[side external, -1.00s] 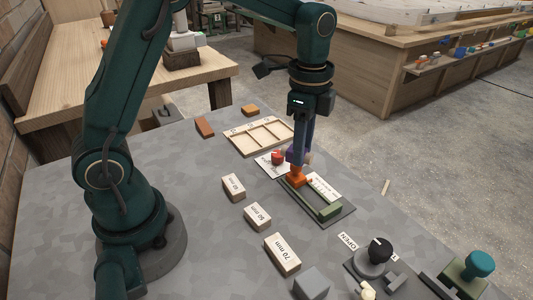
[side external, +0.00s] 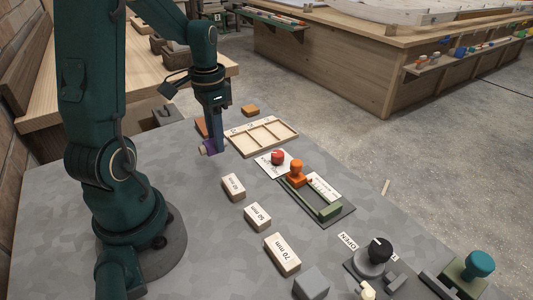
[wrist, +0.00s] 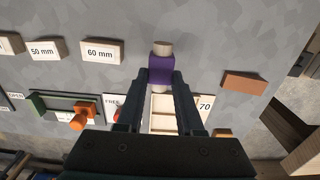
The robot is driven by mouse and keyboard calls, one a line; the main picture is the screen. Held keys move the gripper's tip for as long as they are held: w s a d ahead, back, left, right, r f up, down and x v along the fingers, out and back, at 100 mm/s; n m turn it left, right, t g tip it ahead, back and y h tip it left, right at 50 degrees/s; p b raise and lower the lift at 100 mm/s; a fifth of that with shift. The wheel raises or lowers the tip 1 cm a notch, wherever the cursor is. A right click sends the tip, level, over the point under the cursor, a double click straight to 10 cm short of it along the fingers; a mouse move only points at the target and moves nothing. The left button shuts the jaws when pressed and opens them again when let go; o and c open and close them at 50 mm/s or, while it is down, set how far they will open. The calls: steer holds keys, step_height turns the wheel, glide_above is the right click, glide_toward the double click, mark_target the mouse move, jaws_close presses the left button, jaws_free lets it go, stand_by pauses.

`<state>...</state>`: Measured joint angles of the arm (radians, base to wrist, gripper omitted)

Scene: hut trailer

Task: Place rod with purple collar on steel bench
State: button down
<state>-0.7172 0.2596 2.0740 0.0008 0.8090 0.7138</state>
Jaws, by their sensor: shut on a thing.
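My gripper (side external: 214,150) is shut on the rod with the purple collar (side external: 208,147), low over the steel bench (side external: 170,170), left of the sorting tray. The rod lies sideways, its pale end pointing left in the side view. I cannot tell whether the rod touches the bench. The bench is a mottled grey surface, also in the wrist view (wrist: 220,40).
A wooden tray with compartments (side external: 262,137) lies right of my gripper. Labelled blocks (side external: 233,187) stand in a row in front. A green gauge with an orange knob (side external: 296,172) and a red knob (side external: 277,157) are further right. A brown block (side external: 202,127) is just behind my gripper.

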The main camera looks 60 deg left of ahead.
mark_target(220, 166)
steer(key=shift+f, duration=2.35)
steer(key=shift+f, duration=0.1)
steer(key=c, duration=0.5)
jaws_free()
steer(key=shift+c, duration=0.2)
